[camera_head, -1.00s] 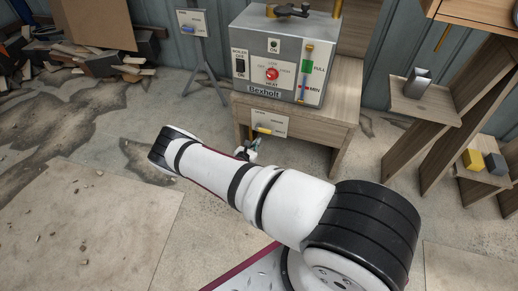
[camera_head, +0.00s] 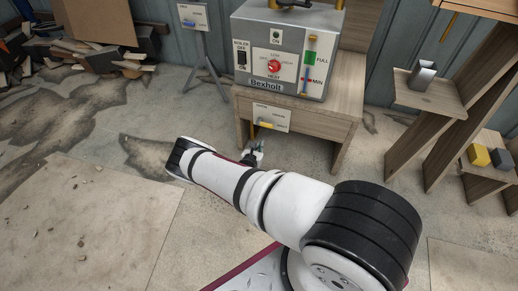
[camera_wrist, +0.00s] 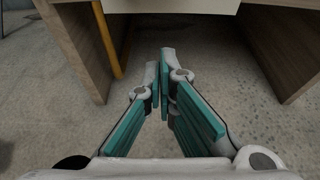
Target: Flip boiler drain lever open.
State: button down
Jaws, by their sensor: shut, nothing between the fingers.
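The boiler (camera_head: 288,52) is a grey box labelled Bexholt on a wooden stand. Below it, on the stand's front, is a white plate (camera_head: 270,115) with small lettering and a yellow lever (camera_head: 265,125) pointing left, roughly level. My gripper (camera_head: 254,152) is just below this plate, partly hidden behind my white arm. In the wrist view my gripper (camera_wrist: 165,75) has its teal-padded fingers together at the tips, with nothing between them. A yellow bar (camera_wrist: 107,40) rises left of the fingers there, apart from them.
The wooden stand (camera_head: 345,108) has side panels around an open space below. A second plate with a blue lever (camera_head: 188,23) is on a thin stand at left. Wooden shelves (camera_head: 430,95) stand at right, and scrap wood (camera_head: 100,60) lies at left.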

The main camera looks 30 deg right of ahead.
aim_at(265, 123)
jog(key=w+d+r+b, duration=0.2)
jog(key=w+d+b, duration=0.1)
jog(key=d, duration=0.1)
jog(key=shift+w+d, duration=0.3)
